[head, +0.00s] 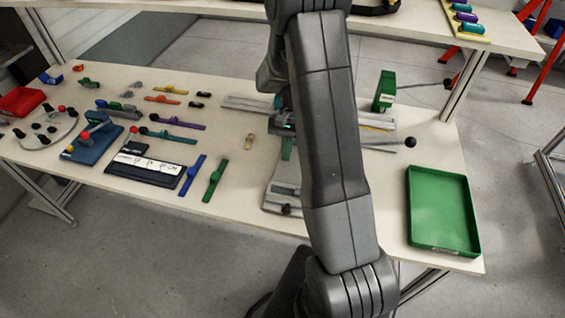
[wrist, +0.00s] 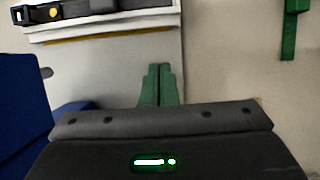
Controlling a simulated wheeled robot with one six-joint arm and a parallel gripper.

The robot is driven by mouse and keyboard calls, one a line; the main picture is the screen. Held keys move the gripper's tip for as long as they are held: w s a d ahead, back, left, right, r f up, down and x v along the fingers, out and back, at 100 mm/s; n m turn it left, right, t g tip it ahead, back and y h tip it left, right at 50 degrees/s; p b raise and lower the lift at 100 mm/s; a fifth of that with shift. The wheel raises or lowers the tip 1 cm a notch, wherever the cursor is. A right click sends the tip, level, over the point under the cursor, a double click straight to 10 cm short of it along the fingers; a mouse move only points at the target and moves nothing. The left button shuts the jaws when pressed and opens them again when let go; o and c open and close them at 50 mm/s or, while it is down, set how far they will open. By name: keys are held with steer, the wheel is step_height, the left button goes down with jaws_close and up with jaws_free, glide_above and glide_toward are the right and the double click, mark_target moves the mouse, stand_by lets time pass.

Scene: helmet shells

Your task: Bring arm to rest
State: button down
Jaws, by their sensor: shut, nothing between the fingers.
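My gripper shows in the wrist view (wrist: 160,84) with its two green fingers together and nothing between them. In the head view my grey arm rises through the middle of the picture, and my gripper (head: 286,149) shows only in part at the arm's left side, over the workbench (head: 235,120). The arm hides part of the bench and of the grey fixtures behind it.
A green tray (head: 442,212) lies at the bench's right end. Coloured tools, a blue fixture (head: 92,143) and a red bin (head: 21,101) fill the left. A shelf overhangs the back.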

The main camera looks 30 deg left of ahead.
steer(key=v, duration=0.6)
steer(key=shift+b, duration=0.3)
steer(key=shift+d, duration=0.1)
